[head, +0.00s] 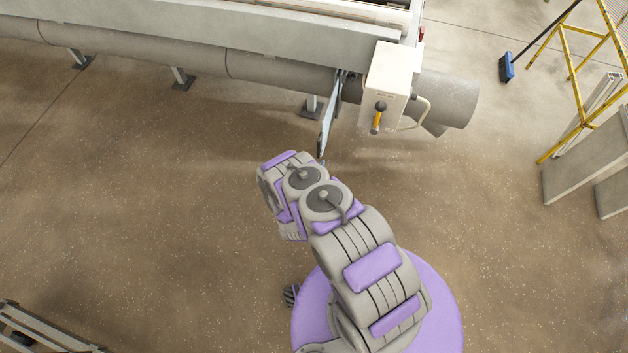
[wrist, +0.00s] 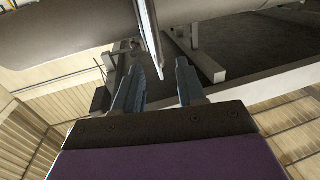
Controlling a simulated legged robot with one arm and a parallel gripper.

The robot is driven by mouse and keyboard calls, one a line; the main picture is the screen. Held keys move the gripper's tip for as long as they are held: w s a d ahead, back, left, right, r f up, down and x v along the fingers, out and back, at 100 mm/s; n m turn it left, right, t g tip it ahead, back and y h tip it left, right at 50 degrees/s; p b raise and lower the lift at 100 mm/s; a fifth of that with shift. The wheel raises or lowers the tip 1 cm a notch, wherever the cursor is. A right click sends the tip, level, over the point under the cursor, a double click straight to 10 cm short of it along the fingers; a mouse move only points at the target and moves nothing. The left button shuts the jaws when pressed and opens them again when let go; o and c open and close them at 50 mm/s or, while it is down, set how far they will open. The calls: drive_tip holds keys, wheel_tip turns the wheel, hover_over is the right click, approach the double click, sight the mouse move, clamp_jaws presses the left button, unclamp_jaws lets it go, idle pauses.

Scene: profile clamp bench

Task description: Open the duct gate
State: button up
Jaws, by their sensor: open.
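The duct (head: 290,82) runs along the bench, and a thin metal plate (head: 327,125), which looks like the duct gate, sticks out of it towards me, left of a pale box. In the wrist view the plate (wrist: 150,40) shows nearly edge-on, coming down from the duct (wrist: 70,30). My gripper (wrist: 158,80) is open, its two fingers apart with the plate's lower end in line with the gap between them. I cannot tell whether the plate lies between the fingertips or just beyond them. In the head view my arm hides most of the gripper.
Duct supports (head: 182,78) stand on the floor. A yellow frame (head: 580,75) and a blue broom (head: 507,67) are at right.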

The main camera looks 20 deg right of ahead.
drive_tip(key=b+v, duration=0.1)
drive_tip(key=v, duration=0.5)
drive_tip(key=shift+s, duration=0.2)
drive_tip(key=shift+a, duration=0.1)
